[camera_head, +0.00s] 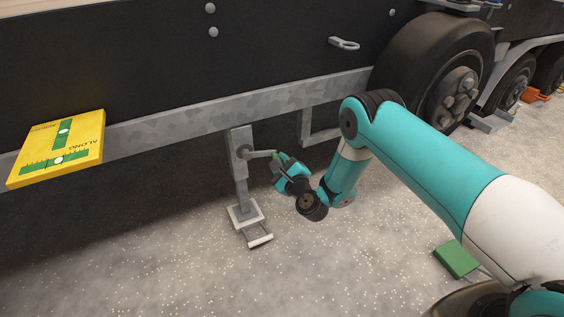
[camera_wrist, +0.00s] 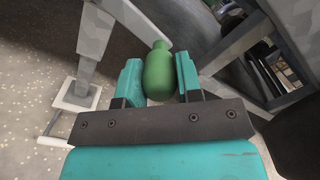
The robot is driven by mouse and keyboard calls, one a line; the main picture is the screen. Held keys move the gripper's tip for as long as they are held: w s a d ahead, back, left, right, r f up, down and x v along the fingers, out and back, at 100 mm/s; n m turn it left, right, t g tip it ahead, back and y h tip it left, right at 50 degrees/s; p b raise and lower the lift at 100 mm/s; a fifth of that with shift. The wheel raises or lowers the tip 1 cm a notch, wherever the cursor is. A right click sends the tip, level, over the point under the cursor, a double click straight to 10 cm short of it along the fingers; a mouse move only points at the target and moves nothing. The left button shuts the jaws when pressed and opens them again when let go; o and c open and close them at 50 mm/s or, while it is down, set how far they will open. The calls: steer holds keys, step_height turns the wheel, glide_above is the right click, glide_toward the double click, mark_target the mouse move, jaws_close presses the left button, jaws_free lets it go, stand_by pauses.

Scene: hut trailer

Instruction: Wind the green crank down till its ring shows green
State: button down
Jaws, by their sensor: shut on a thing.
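The green crank handle (camera_wrist: 159,72) sits between the two fingers of my gripper (camera_wrist: 159,80) in the wrist view, and the gripper is shut on it. In the head view the handle (camera_head: 278,156) is a small green bit at the end of a grey crank arm (camera_head: 259,154). That arm joins the grey jack leg (camera_head: 240,165) under the trailer frame. My gripper (camera_head: 283,164) reaches it from the right. The leg's foot plate (camera_head: 245,214) is low, by the gravel. I cannot make out a ring or its colour.
A yellow level board (camera_head: 85,137) with green bubble vials is at the left. A black tyre (camera_head: 425,70) stands to the right of the leg. A green block (camera_head: 456,259) lies on the gravel at lower right. Open gravel (camera_head: 150,275) lies in front.

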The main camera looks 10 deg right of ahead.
steer(key=shift+a, duration=0.2)
steer(key=c, duration=0.8)
jaws_free()
steer(key=shift+a, duration=0.1)
steer(key=shift+d, duration=0.2)
steer(key=shift+s+d+r+p, duration=0.1)
steer(key=shift+p, duration=0.45)
